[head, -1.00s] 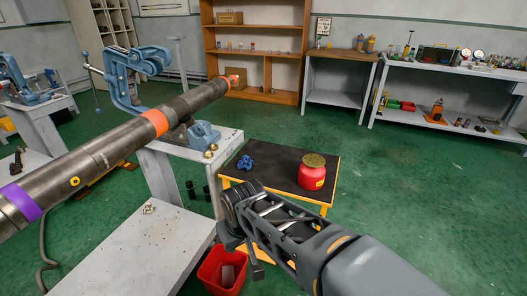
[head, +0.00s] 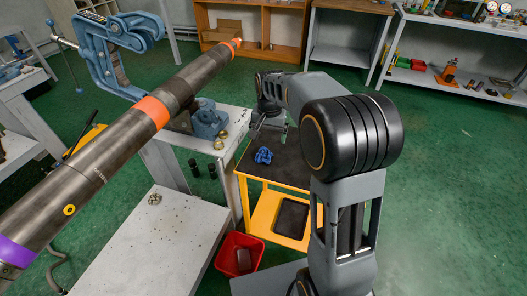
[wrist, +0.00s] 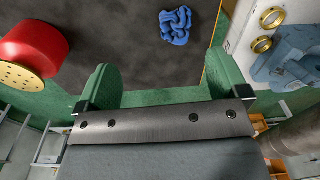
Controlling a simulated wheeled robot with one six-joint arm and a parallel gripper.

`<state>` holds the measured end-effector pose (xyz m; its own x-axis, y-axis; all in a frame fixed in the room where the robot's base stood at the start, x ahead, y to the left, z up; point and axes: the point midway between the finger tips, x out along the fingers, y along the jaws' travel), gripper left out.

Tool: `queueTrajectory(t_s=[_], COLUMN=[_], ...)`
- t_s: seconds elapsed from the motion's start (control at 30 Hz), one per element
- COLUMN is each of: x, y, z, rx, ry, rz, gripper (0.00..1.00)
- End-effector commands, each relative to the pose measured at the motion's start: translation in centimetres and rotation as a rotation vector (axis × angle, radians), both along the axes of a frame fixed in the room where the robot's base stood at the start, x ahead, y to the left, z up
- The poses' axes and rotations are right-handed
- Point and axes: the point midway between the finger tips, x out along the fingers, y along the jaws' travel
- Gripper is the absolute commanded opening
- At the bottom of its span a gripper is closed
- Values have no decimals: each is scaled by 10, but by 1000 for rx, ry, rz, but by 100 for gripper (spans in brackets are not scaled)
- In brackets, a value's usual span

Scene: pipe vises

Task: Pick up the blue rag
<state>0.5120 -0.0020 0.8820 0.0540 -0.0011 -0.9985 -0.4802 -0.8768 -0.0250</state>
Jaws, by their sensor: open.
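The blue rag (head: 263,155) lies crumpled on the dark top of the small yellow-framed table (head: 285,155). In the wrist view the rag (wrist: 175,25) is at the top, right of centre, on the dark surface. My gripper (wrist: 166,85) shows there with its two green fingers spread wide and nothing between them. It is apart from the rag, which appears beyond the fingertips. In the head view my gripper (head: 268,125) is partly visible behind the rag, and my arm covers the right part of the table.
A red canister with a brass lid (wrist: 30,55) stands on the table; my arm hides it in the head view. A red bin (head: 239,254) is on the floor. Green floor is open at right.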

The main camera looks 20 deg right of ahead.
Motion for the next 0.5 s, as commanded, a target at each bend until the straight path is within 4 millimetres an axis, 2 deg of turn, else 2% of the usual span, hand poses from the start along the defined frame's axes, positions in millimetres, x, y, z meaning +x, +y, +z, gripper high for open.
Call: queueTrajectory(t_s=[0.1, 0.2, 0.37, 0.5], x=[26, 38, 48, 49], y=[1, 3, 4, 5], z=[-6, -12, -27, -54], rx=[3, 4, 5, 4], ry=[29, 44, 56, 59], rz=[-62, -98, -127, -131], gripper=[93, 93, 93, 93])
